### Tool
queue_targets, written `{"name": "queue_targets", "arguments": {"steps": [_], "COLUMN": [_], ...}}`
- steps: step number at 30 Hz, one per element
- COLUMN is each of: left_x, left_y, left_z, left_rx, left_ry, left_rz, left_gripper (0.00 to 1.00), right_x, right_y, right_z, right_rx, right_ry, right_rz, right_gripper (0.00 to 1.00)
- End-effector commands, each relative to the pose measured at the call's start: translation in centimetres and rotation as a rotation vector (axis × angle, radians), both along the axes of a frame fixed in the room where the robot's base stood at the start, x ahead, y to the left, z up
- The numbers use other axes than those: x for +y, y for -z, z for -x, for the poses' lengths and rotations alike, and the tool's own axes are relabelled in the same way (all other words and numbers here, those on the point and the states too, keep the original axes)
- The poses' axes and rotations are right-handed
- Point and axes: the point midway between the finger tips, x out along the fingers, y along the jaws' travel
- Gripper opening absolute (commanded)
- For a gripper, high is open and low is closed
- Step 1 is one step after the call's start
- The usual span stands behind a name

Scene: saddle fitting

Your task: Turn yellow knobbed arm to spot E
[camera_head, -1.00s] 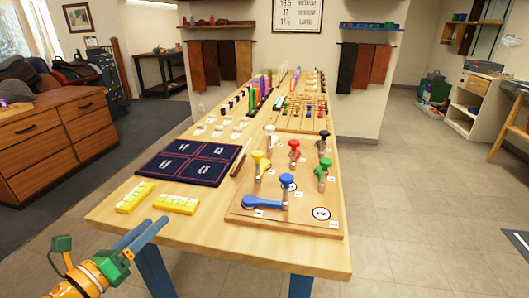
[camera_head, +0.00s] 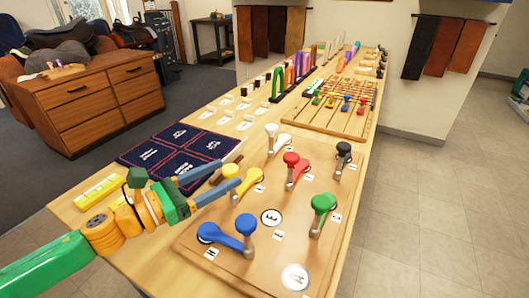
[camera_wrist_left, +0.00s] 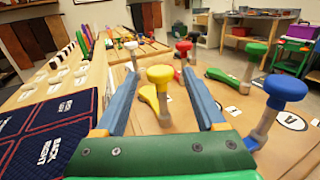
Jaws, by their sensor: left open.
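The yellow knobbed arm (camera_head: 249,181) lies on the wooden board (camera_head: 335,240), its round knob on a grey post at the near-left end. My left gripper (camera_head: 229,176) is open, with its blue fingers pointing at the yellow knob. In the left wrist view the yellow knob (camera_wrist_left: 160,74) shows between the fingertips (camera_wrist_left: 160,82); I cannot tell whether they touch it. A white disc (camera_head: 271,217) that appears to read E lies on the board, right of the yellow arm and near the blue arm. My right gripper is not in view.
Blue (camera_head: 226,239), green (camera_head: 321,210), red (camera_head: 296,170), white (camera_head: 277,139) and black (camera_head: 343,155) knobbed arms stand around on the same board. Another white disc (camera_head: 295,277) lies at its near edge. A dark blue mat (camera_head: 178,150) and yellow blocks (camera_head: 98,190) lie to the left.

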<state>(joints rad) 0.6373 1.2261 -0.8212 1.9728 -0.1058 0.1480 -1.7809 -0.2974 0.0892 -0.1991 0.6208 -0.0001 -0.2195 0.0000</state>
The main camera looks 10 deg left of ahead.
Motion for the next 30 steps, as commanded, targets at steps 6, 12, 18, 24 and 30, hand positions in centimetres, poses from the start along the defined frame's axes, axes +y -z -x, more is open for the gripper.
{"name": "queue_targets", "arguments": {"steps": [6,12,18,24,30], "left_x": [-2.4,-4.4,-4.9,-4.9,-4.9], "left_y": [-0.6,-0.2,0.0,0.1,0.1], "left_z": [-2.4,-4.4,-4.9,-4.9,-4.9], "left_rx": [0.0,0.0,0.001,0.001,0.001], "left_ry": [0.001,0.0,0.0,0.0,0.0], "left_rz": [0.004,0.001,-0.001,-0.001,0.0], "left_gripper": [0.72,0.72,0.72,0.56,0.02], "right_x": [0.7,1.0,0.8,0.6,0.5], "right_y": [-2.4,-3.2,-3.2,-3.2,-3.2], "right_z": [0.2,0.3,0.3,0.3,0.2], "right_rx": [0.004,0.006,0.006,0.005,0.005], "right_ry": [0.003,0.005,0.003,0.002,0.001], "right_rz": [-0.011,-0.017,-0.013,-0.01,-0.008], "right_gripper": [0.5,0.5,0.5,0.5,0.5]}}
